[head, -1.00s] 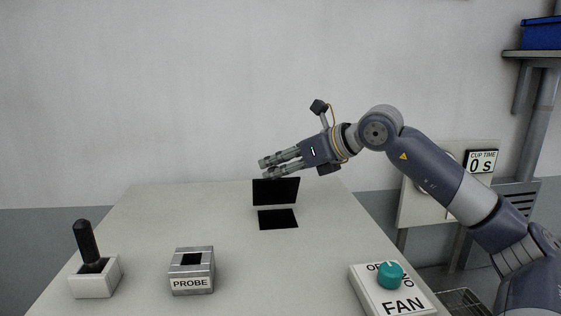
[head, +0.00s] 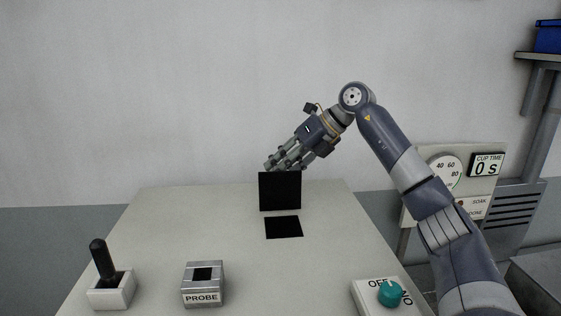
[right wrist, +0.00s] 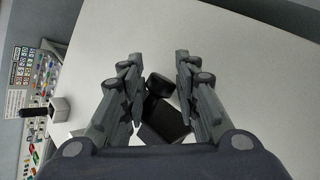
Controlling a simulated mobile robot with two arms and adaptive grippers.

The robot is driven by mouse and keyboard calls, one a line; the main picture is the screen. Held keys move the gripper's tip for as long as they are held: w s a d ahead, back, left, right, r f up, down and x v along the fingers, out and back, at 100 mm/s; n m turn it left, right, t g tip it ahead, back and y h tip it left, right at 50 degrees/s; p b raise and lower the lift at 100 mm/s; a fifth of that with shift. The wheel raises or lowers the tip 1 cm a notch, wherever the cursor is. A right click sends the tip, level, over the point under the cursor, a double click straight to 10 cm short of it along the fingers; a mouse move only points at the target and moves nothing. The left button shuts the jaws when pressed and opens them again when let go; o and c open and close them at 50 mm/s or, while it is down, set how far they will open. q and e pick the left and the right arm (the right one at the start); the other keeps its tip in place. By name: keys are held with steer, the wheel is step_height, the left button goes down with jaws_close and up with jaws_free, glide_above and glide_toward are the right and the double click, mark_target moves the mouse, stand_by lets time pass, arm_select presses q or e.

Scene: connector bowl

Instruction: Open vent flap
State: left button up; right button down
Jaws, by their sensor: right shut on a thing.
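The vent flap (head: 280,192) is a flat black panel that stands roughly upright on the pale table. A black rectangle (head: 284,227), which looks like the vent opening, lies in the tabletop in front of it. My right gripper (head: 271,167) is at the flap's top edge and reaches in from behind and the right. In the right wrist view the black flap (right wrist: 165,122) and a round black knob (right wrist: 159,84) show between the fingers. The gripper is shut on the flap; the exact contact is hard to see. My left gripper is not in view.
The table's middle left is clear.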

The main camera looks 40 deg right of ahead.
steer(key=shift+d+f+g, duration=0.15)
steer(key=shift+f+g, duration=0.15)
steer(key=shift+f, duration=0.25)
steer(key=c, duration=1.3)
jaws_free()
steer(key=shift+d, duration=0.15)
steer(key=shift+w+r, duration=0.15)
steer(key=shift+d+r, duration=0.15)
steer(key=shift+r, duration=0.15)
steer(key=v, duration=1.1)
steer(key=shift+s, duration=0.25)
steer(key=shift+d, duration=0.15)
